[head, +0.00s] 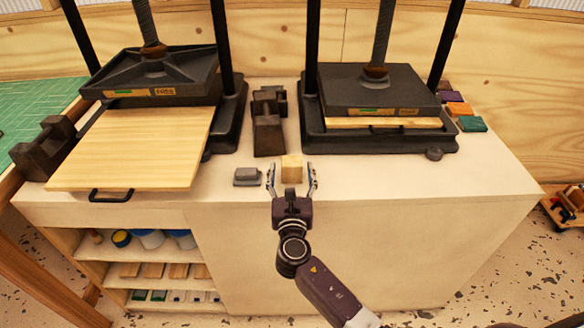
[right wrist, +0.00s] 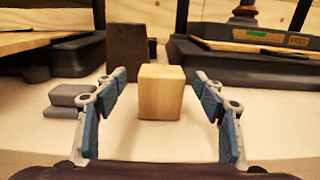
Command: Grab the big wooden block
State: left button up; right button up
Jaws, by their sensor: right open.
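The wooden block (head: 291,168) is a light, squarish piece standing on the cream counter near its front edge. It also shows in the middle of the right wrist view (right wrist: 161,92). My right gripper (head: 291,180) is open, with one finger on each side of the block in the head view. In the right wrist view the open fingers (right wrist: 160,100) show a gap to the block on both sides, and the block stands between and somewhat beyond them. My left gripper is not in view.
A grey block (head: 247,177) lies just left of the gripper. Dark metal weights (head: 268,130) stand behind the block. Two black presses flank it, the left (head: 160,75) with a wooden board (head: 135,150) pulled out, the right (head: 375,90). The counter (head: 430,185) is clear to the right.

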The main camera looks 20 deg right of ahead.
aim_at(292, 169)
jog(key=x, duration=0.3)
jog(key=shift+w+d, duration=0.15)
jog(key=c, duration=1.3)
